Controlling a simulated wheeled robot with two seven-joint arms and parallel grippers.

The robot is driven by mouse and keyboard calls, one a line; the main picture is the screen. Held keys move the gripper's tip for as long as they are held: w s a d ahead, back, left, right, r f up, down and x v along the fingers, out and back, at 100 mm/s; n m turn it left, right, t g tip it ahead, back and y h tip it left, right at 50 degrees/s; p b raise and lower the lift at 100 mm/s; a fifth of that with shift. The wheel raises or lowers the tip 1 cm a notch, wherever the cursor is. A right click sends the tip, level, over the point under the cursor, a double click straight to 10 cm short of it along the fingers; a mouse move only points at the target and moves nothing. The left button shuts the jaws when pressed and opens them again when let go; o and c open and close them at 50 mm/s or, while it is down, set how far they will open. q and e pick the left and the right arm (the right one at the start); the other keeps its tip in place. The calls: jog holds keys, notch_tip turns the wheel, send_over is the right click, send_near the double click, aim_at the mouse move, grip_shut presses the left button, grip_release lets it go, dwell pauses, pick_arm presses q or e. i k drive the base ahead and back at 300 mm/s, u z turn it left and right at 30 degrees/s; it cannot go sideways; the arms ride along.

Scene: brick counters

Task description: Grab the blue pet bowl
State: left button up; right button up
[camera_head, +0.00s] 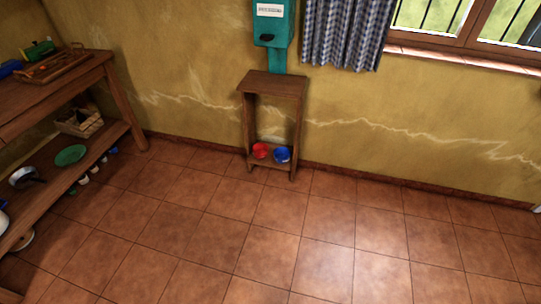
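The blue pet bowl (282,155) sits on the low bottom shelf of a small wooden stand (272,84) against the far wall. A red bowl (260,150) sits just to its left on the same shelf. Whether the two bowls touch is hard to tell at this size. Neither of my grippers shows in the head view, and the bowls are some distance off across the floor.
A teal dispenser (273,25) is above the stand. A wooden counter (60,85) on the left has a lower shelf holding a green plate (70,155), a pan (24,176) and a basket (79,123). The tiled floor (290,235) before the stand is clear.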

aim_at(282, 154)
jog(key=u, duration=0.5)
jog(key=i, duration=1.75)
jog(key=u, duration=0.25)
